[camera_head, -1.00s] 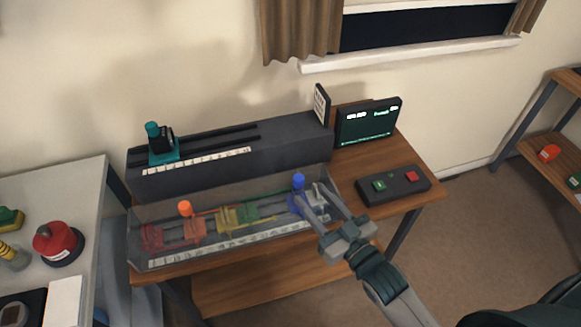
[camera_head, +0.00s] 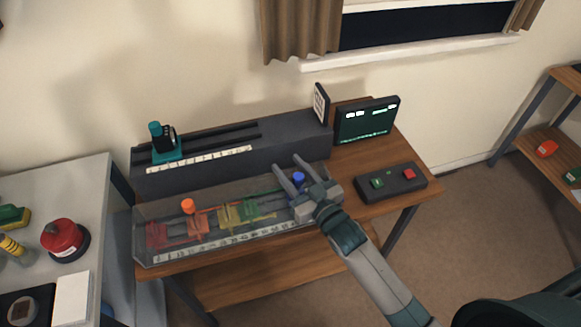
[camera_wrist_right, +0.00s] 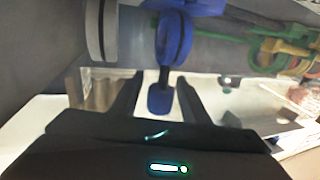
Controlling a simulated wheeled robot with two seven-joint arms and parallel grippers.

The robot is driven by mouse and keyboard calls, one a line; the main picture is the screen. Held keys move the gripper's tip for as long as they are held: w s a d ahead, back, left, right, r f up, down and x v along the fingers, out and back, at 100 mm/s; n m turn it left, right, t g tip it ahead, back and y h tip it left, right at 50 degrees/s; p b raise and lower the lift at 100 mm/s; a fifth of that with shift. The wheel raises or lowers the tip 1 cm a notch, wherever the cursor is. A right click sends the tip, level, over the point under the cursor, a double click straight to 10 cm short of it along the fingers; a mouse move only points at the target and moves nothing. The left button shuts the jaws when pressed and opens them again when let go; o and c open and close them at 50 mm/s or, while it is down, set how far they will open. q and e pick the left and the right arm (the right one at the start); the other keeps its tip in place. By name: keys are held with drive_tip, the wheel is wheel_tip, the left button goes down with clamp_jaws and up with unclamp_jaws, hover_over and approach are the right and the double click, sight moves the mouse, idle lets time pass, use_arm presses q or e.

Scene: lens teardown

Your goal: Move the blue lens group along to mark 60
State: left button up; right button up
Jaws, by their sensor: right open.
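The blue lens group (camera_head: 299,178) stands at the right end of the clear-walled rail bench (camera_head: 140,222), with its blue knob upright. My right gripper (camera_head: 287,168) is open over that end, its fingers around the blue knob in the head view. In the right wrist view, the blue lens group (camera_wrist_right: 174,40) shows as a ring on a grey bar. Its blue lower part (camera_wrist_right: 160,99) lies between my open fingers (camera_wrist_right: 156,85); I cannot tell if they touch it. A white number scale (camera_head: 225,245) runs along the bench front, its marks too small to read. My left gripper is out of view.
Red, orange (camera_head: 188,206), yellow and green (camera_head: 258,205) groups stand left along the same bench. A dark block with a teal slider (camera_head: 165,150) rises behind. A button box (camera_head: 391,182) and a screen (camera_head: 368,122) stand to the right.

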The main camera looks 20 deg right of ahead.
sight(271, 181)
clamp_jaws()
drive_tip(key=shift+s+a+p, duration=0.1)
drive_tip(key=shift+a+p, duration=0.4)
drive_tip(key=shift+a, duration=2.35)
unclamp_jaws()
drive_tip(key=shift+d, duration=0.1)
